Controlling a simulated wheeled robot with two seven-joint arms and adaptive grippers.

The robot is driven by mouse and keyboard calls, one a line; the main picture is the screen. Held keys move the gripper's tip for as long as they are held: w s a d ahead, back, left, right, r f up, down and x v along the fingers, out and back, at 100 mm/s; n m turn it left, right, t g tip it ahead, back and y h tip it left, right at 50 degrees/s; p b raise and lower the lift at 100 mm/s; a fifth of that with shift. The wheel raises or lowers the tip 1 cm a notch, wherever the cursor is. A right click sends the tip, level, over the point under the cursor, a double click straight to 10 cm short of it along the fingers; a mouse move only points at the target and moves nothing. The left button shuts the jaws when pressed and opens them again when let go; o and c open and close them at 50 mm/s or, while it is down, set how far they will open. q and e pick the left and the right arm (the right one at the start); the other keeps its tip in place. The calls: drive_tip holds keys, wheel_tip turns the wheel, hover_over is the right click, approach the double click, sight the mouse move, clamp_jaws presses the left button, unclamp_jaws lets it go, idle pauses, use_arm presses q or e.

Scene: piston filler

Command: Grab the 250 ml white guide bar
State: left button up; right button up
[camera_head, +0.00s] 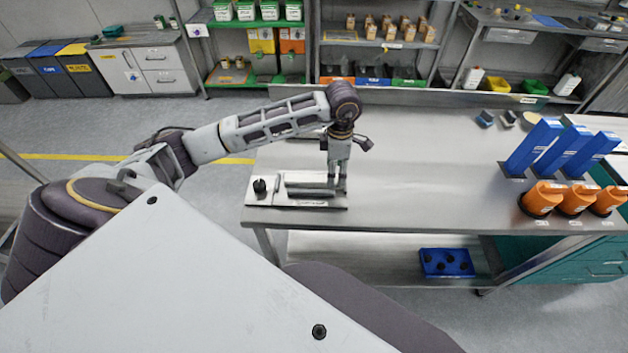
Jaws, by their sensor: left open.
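A pale flat plate (328,206) lies at the left end of the steel table. Slim grey bars (305,191) lie on it side by side, with a small black knob-like part (260,187) at their left. I cannot tell which bar is the white 250 ml guide bar; no label is readable. My left gripper (338,186) points straight down at the right ends of these bars, with its fingers apart. The fingers hide part of the bars, and whether they touch one is unclear. My right gripper is not in view.
At the table's right stand blue upright blocks (535,147) and orange cylinders (541,199). Small parts (486,118) lie near the back edge. A blue tray (447,263) is on the lower shelf. The table's middle is clear.

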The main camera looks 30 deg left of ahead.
use_arm(q)
drive_tip(key=shift+s+d+f, duration=0.1)
drive_tip(key=shift+s+f, duration=0.05)
drive_tip(key=shift+f, duration=1.2)
clamp_jaws()
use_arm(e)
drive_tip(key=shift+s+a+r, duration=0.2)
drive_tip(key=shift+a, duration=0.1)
